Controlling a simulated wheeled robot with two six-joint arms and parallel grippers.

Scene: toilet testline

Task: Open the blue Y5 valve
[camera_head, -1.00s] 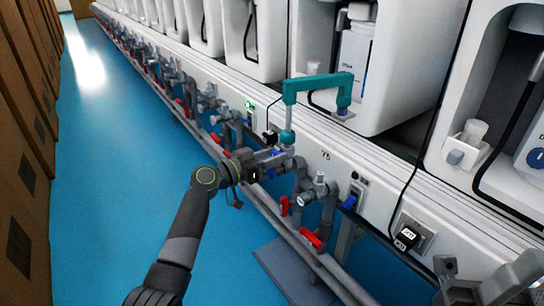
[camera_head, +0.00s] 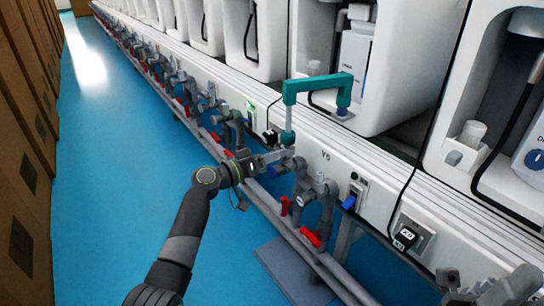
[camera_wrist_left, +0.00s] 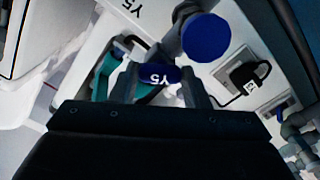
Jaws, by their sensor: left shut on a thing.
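The blue Y5 valve handle (camera_wrist_left: 158,74) shows in the left wrist view, its "Y5" label upside down, between the two fingers of my left gripper (camera_wrist_left: 158,88). My left gripper (camera_head: 277,157) is shut on this handle; in the head view its fingers largely hide the handle. A round blue cap (camera_wrist_left: 205,37) is just right of the handle in the wrist view. Blue also shows below the fingers in the head view (camera_head: 275,172). The "Y5" label (camera_head: 327,155) is on the white panel. My right gripper (camera_head: 485,284) is partly in view at the lower right; its opening is unclear.
A teal pipe (camera_head: 318,83) rises above the valve. Red-handled valves (camera_head: 311,239) and a grey rail (camera_head: 290,232) lie below and right. A socket with a black plug (camera_head: 406,237) is on the panel. The blue floor (camera_head: 120,160) is clear on the left.

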